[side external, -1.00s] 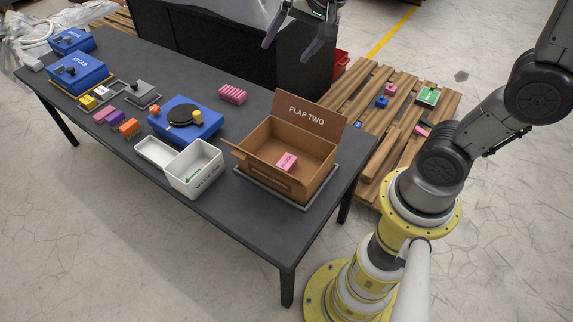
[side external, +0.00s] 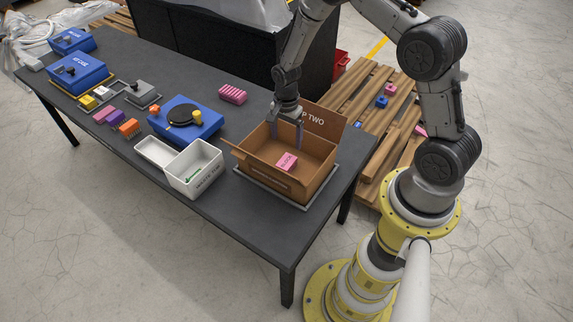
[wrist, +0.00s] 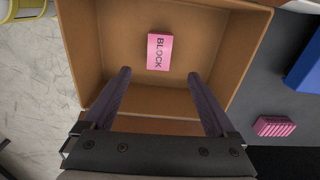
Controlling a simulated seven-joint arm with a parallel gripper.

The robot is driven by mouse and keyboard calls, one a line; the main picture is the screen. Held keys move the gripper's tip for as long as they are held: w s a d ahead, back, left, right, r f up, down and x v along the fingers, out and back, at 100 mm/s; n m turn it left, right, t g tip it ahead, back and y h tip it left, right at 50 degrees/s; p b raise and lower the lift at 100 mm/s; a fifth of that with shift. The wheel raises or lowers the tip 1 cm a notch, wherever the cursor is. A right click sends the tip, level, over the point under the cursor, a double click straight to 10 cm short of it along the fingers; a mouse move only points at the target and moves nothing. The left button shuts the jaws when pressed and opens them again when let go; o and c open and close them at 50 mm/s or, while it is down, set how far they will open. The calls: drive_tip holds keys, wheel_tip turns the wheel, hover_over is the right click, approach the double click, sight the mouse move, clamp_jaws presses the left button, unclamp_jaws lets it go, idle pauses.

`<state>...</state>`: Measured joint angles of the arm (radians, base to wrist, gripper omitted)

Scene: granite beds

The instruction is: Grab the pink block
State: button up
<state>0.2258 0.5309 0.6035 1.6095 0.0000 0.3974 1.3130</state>
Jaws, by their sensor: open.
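The pink block (side external: 287,162), lettered "BLOCK", lies on the floor of an open cardboard box (side external: 262,178) on the dark table. In the wrist view the block (wrist: 158,52) lies ahead of the fingertips, between their lines and apart from both. My gripper (side external: 286,131) points down at the back side of the box, by the raised flap, with its fingers spread and nothing between them. The wrist view also shows both fingers of the gripper (wrist: 158,73) apart, over the box (wrist: 85,50).
A white bin (side external: 196,169) with its lid, a blue turntable-like unit (side external: 187,121) and a pink ridged piece (side external: 232,94) stand left of the box. The raised flap (side external: 325,120) rises behind it. A wooden pallet (side external: 372,95) with small items lies beyond the table.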

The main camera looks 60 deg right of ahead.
sight(286, 161)
wheel_tip(286, 161, down, 12)
drive_tip(key=shift+s+r, duration=0.1)
drive_tip(key=shift+r, duration=0.1)
idle(0.4)
clamp_jaws()
idle(0.3)
